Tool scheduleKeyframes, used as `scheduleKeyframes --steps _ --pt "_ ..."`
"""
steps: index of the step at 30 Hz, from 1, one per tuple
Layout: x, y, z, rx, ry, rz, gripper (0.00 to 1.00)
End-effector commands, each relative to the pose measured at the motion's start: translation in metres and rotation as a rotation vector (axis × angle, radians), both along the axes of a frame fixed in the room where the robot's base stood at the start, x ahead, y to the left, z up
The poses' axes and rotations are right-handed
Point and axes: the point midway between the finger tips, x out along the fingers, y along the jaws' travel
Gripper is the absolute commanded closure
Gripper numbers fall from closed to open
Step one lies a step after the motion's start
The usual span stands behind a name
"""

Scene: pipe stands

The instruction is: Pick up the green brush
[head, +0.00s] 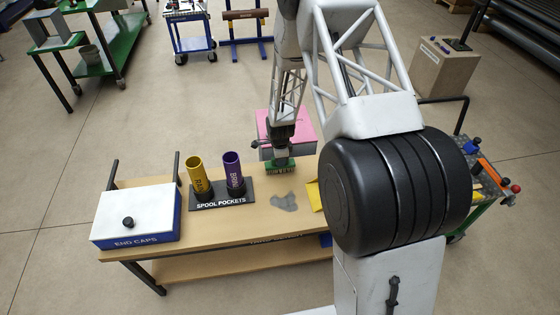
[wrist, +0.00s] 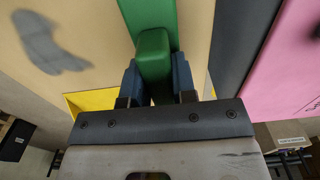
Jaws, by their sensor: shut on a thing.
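The green brush (head: 280,168) is at the back of the wooden bench, under my gripper (head: 279,152). In the wrist view the brush's green handle (wrist: 154,52) stands between the two dark fingers of my gripper (wrist: 156,82), which are shut on it. A wider green part (wrist: 148,14) of the brush shows beyond the handle. In the head view the bristles are at bench level; I cannot tell whether they touch the top.
On the bench (head: 250,225) stand a white end caps box (head: 137,215), spool pockets (head: 222,193) with a yellow tube (head: 199,175) and a purple tube (head: 234,175), a grey stain (head: 285,202) and a yellow dustpan-like piece (head: 314,195). A pink-topped box (head: 299,130) is close behind my gripper.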

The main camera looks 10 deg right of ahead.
Motion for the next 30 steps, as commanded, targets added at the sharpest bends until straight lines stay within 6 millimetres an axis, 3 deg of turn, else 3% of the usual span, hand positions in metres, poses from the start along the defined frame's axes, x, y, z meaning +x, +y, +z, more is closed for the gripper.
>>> scheduleKeyframes --steps 9,30 --pt "0.001 0.0 0.031 0.0 -0.003 0.0 1.0" --pt "-0.124 -0.006 0.041 0.0 -0.001 0.0 1.0"
